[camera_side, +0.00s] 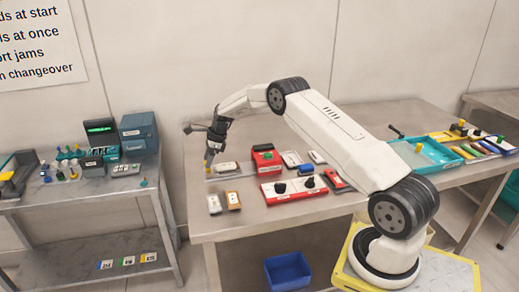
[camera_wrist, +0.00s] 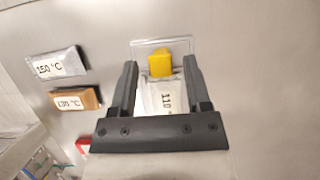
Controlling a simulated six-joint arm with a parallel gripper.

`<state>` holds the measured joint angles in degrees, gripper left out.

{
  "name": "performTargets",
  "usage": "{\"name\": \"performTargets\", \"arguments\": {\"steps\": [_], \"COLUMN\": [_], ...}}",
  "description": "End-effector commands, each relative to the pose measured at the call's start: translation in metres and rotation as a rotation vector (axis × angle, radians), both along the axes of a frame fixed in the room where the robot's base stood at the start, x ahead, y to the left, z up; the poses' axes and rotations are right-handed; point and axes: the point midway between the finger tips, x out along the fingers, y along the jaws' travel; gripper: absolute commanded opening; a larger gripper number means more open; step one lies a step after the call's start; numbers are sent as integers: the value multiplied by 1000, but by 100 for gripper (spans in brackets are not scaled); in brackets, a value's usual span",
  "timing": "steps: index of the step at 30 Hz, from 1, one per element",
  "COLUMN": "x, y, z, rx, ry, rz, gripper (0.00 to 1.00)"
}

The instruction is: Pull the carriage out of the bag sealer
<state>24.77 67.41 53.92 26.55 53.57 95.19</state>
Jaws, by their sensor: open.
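My gripper (camera_side: 212,153) is low over the left end of the main table. In the wrist view my gripper (camera_wrist: 160,75) is open, its two fingers apart. Between them show a yellow block (camera_wrist: 160,62) and a white piece marked 110 (camera_wrist: 165,97). The yellow block lies beyond the white piece, over a clear, thin-edged plate (camera_wrist: 180,43). I cannot tell whether the fingers touch either one. The white piece (camera_side: 227,167) also shows in the side view, right of the fingertips. No part is marked as the bag sealer or carriage, so I cannot tell which they are.
A grey 150 °C block (camera_wrist: 60,65) and an orange 130 °C block (camera_wrist: 77,100) lie to the left in the wrist view. A red box (camera_side: 266,160) and a red knob panel (camera_side: 294,190) stand right of my gripper. A teal tray (camera_side: 428,157) is farther right.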

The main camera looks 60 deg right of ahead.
Motion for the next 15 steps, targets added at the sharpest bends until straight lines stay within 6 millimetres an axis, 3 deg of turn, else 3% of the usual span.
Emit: {"name": "performTargets", "arguments": {"steps": [7, 15], "x": [-8, -13], "y": [-9, -13], "z": [30, 46], "rx": [-1, 1], "ry": [-3, -1], "rz": [-1, 0], "gripper": [62, 62]}}
